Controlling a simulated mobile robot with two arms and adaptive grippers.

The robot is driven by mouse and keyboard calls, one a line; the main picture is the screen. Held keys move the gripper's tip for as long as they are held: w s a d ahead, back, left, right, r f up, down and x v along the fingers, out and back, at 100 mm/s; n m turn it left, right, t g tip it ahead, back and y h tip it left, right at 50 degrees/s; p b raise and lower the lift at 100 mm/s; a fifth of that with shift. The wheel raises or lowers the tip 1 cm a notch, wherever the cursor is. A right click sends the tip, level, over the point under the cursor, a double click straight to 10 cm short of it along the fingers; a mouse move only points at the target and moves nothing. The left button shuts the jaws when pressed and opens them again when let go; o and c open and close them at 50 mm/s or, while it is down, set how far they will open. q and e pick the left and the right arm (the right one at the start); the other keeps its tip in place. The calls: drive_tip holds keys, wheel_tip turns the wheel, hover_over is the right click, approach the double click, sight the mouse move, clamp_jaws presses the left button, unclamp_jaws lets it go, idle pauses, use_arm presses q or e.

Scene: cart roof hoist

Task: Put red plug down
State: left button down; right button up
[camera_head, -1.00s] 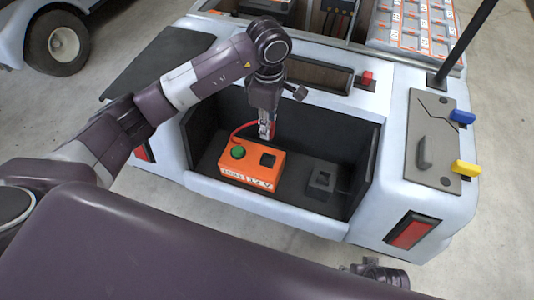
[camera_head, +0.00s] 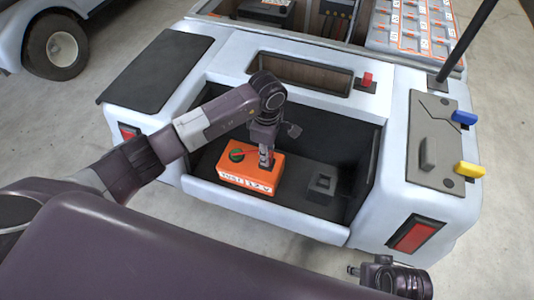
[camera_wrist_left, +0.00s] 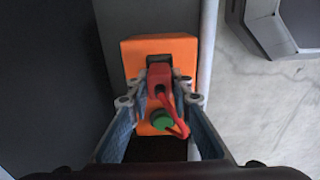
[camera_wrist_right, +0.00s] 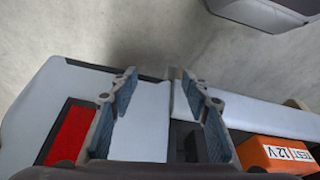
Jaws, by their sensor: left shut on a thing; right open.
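The red plug (camera_wrist_left: 159,82) is between the fingers of my left gripper (camera_wrist_left: 160,100), which is shut on it. A red cable loops from the plug past a green button (camera_wrist_left: 161,120). The plug's front end is at the dark socket on the orange test box (camera_wrist_left: 132,52); I cannot tell whether it is seated. In the head view my left gripper (camera_head: 266,160) points down over the right part of the orange box (camera_head: 245,182) and hides the socket and most of the plug. My right gripper (camera_wrist_right: 160,88) is open and empty.
The box stands in the cart's dark rear bay (camera_head: 300,205), behind a pale front lip (camera_head: 265,213). A black socket block (camera_head: 321,186) sits to its right. A panel with a dark handle (camera_head: 428,155), a blue lever (camera_head: 464,118) and a yellow lever (camera_head: 470,169) lies further right.

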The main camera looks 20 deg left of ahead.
drive_tip(key=shift+r, duration=0.1)
use_arm(q)
drive_tip(key=shift+f, duration=0.15)
drive_tip(key=c, duration=1.7)
unclamp_jaws()
drive_tip(key=shift+c, duration=0.2)
use_arm(e)
drive_tip(key=shift+r, duration=0.3)
use_arm(q)
drive_tip(key=shift+r, duration=0.2)
use_arm(e)
drive_tip(key=shift+w, duration=0.1)
use_arm(q)
wheel_tip(320, 180, up, 12)
drive_tip(key=p, duration=0.1)
drive_tip(key=shift+p, duration=0.35)
use_arm(e)
wheel_tip(320, 180, down, 7)
drive_tip(key=shift+s, duration=0.45)
